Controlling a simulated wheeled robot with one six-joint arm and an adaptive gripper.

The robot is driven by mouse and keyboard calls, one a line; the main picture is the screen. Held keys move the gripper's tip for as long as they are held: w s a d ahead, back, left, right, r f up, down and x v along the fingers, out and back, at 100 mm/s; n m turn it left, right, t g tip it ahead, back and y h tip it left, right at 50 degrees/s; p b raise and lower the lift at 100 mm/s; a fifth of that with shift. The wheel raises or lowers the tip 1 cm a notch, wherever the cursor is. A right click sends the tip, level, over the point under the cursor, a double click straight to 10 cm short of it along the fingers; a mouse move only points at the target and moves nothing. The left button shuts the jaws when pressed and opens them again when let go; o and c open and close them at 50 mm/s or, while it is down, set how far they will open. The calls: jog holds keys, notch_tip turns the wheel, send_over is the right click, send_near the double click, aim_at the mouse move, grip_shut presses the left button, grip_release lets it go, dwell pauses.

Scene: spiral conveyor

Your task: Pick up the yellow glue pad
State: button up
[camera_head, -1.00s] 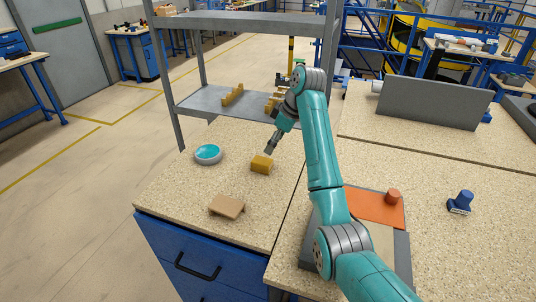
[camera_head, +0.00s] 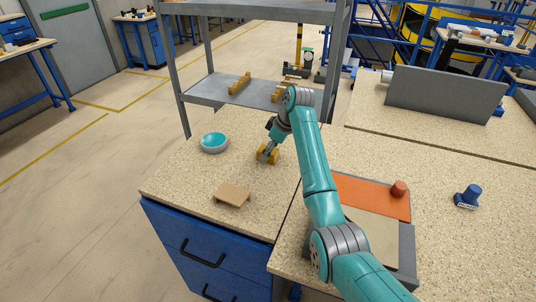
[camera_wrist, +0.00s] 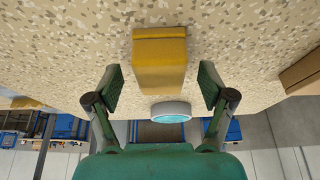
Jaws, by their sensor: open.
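The yellow glue pad (camera_head: 274,156) is a small block lying on the speckled worktop, partly hidden by my gripper in the head view. My gripper (camera_head: 267,155) is down at the pad. In the wrist view the pad (camera_wrist: 159,60) shows between and beyond the two open fingers (camera_wrist: 160,88), roughly centred. There is a visible gap between each finger and the pad's sides. The gripper is open and empty.
A round dish with a teal inside (camera_head: 214,142) stands left of the pad. A tan block (camera_head: 232,194) lies nearer the front edge. A grey shelf rack (camera_head: 212,88) stands behind. An orange plate (camera_head: 370,195) and a blue object (camera_head: 468,196) lie to the right.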

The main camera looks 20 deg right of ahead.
jog(key=shift+a+f, duration=0.1)
jog(key=shift+f, duration=0.15)
jog(key=c, duration=1.1)
jog(key=shift+r, duration=0.1)
jog(key=shift+c, duration=0.2)
notch_tip(320, 180, up, 10)
jog(key=shift+f, duration=0.1)
jog(key=o, duration=0.5)
jog(key=shift+c, duration=0.2)
jog(key=c, duration=0.6)
